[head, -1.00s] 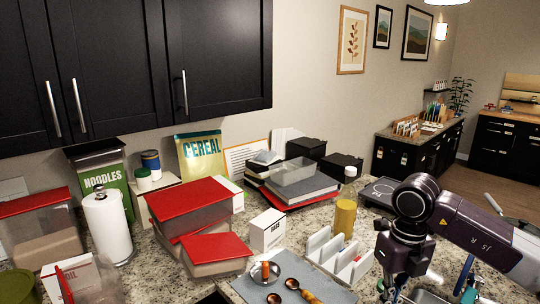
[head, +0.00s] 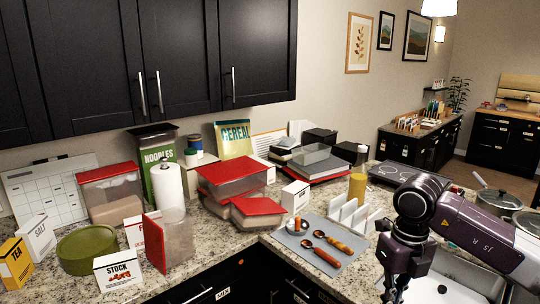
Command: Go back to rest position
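My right arm comes in from the right in the head view, with its dark wrist joint over the counter by the sink. My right gripper (head: 393,292) points down at the bottom edge of the picture. Its fingertips are mostly cut off, so I cannot tell whether it is open or shut. My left arm and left gripper are not in view. No stockpot is clearly held. Two metal pots (head: 495,200) stand at the far right, partly hidden behind my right arm.
The granite counter (head: 215,250) is cluttered. Red-lidded containers (head: 232,178), a paper towel roll (head: 168,190), a green round container (head: 88,248) and a stock box (head: 118,273) stand on it. A grey mat (head: 318,246) holds wooden-handled spoons. The sink (head: 445,285) lies below my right arm.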

